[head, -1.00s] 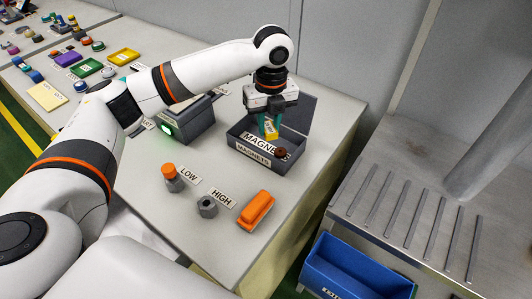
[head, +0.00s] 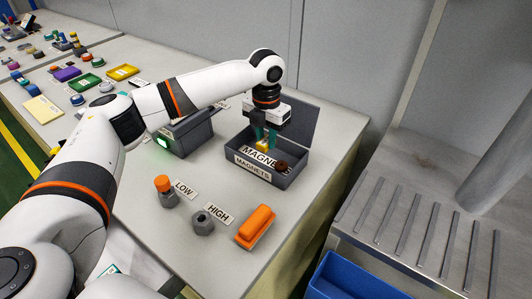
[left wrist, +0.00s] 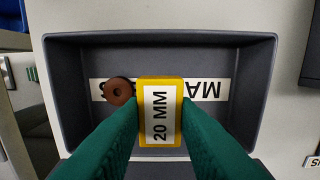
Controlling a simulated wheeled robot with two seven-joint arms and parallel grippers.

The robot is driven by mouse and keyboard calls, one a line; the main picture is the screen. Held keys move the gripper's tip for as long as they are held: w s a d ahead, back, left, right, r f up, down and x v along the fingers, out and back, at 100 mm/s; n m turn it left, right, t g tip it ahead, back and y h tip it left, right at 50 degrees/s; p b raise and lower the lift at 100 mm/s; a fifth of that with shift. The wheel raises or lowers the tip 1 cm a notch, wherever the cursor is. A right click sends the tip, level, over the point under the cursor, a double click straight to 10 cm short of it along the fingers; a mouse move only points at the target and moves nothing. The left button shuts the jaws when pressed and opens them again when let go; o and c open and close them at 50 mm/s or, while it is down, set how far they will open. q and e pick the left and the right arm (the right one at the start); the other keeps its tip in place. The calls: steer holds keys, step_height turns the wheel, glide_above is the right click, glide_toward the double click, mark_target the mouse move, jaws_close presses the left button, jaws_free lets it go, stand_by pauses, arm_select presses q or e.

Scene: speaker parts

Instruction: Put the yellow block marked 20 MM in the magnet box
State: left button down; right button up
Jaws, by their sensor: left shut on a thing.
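The yellow block marked 20 MM (left wrist: 160,112) is held between the green fingers of my left gripper (left wrist: 160,125), its label facing the wrist camera. In the head view the left gripper (head: 264,138) is inside the open magnet box (head: 252,168), with the yellow block (head: 262,146) low between the fingers. The grey box also fills the left wrist view (left wrist: 255,60). I cannot tell whether the block touches the box floor. A brown ring (left wrist: 118,91) lies on the floor label, to the left of the block in the wrist view. My right gripper is not in view.
A grey box with a green light (head: 185,137) stands left of the magnet box. In front are an orange-topped part (head: 164,190), a grey nut (head: 203,223) and an orange block (head: 256,226). A blue bin (head: 350,279) is at the lower right.

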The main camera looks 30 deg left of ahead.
mark_target(266, 160)
arm_select(q)
step_height(266, 160, down, 5)
steer(key=shift+f, duration=0.1)
stand_by(0.4)
steer(key=c, duration=1.4)
jaws_free()
step_height(266, 160, up, 12)
steer(key=shift+r, duration=0.1)
